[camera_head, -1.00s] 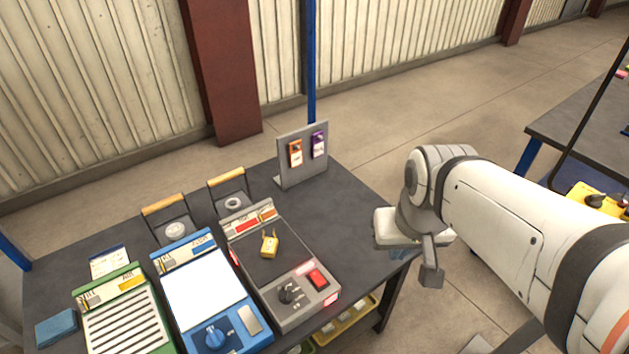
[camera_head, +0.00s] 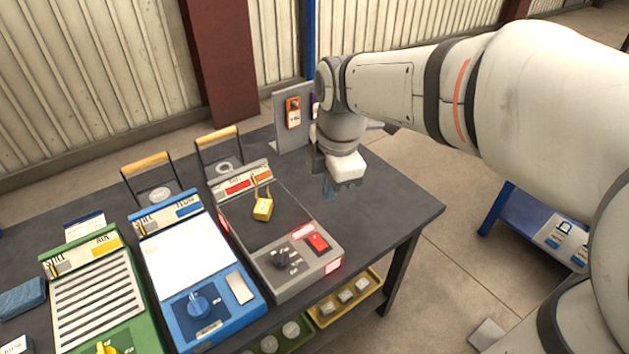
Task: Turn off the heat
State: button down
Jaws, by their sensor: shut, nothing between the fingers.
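The grey heat unit (camera_head: 287,295) stands at the right of the row on the dark table. Its front panel has a black knob (camera_head: 280,258) and a red rocker switch (camera_head: 318,243) with lit red patches beside it. A yellow padlock (camera_head: 262,208) lies on its dark top plate, with its shackle upward. My gripper (camera_head: 329,190) points down over the table, behind and to the right of the red switch, apart from the unit. It is shut with nothing between its fingers. Its fingertips are small and partly shaded.
The blue unit (camera_head: 232,317) with a blue knob and the green unit (camera_head: 135,332) stand to the left. A grey tag board (camera_head: 279,124) with an orange tag (camera_head: 293,112) stands behind my gripper.

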aim_at(314, 237)
jog(key=a+n, duration=0.1)
jog(key=w+f+n, duration=0.1)
jog(key=shift+a+f+n+b, duration=0.1)
jog(key=shift+a+n+b, duration=0.25)
jog(key=shift+n, duration=0.05)
jog(key=shift+f, duration=0.1)
jog(key=f+b, duration=0.1)
jog(key=f, duration=0.3)
jog(key=w+f+b, duration=0.1)
jog(key=f, duration=0.4)
jog(key=a+f+b, duration=0.1)
jog(key=f, duration=0.3)
jog(key=shift+w+f, duration=0.15)
jog(key=shift+f, duration=0.25)
jog(key=shift+d, duration=0.1)
